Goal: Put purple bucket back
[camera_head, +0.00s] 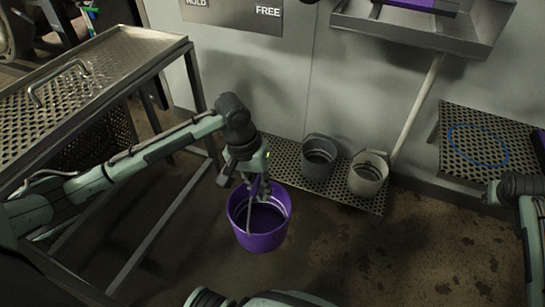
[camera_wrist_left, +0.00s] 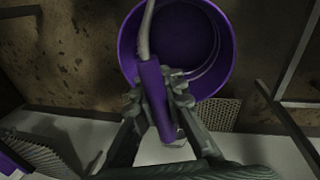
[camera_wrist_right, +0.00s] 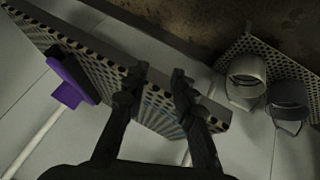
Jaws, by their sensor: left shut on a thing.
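The purple bucket (camera_head: 262,238) hangs upright from my left gripper (camera_head: 238,178), in front of the left part of the low perforated shelf (camera_head: 283,166). The left wrist view shows the gripper (camera_wrist_left: 155,92) shut on the purple grip (camera_wrist_left: 153,82) of the bucket's handle, with the bucket (camera_wrist_left: 232,50) beyond it. I cannot tell how high its base is above the floor. A blue ring (camera_head: 478,126) marks another perforated shelf (camera_head: 463,116) at the right. My right gripper (camera_wrist_right: 158,85) is open and empty above a perforated shelf.
A dark grey bucket (camera_head: 318,160) and a light grey bucket (camera_head: 368,176) stand on the low shelf; its left end looks free. A metal table (camera_head: 150,50) stands at the left. A metal sink-like tray (camera_head: 400,35) and a white pole (camera_head: 415,110) are by the wall.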

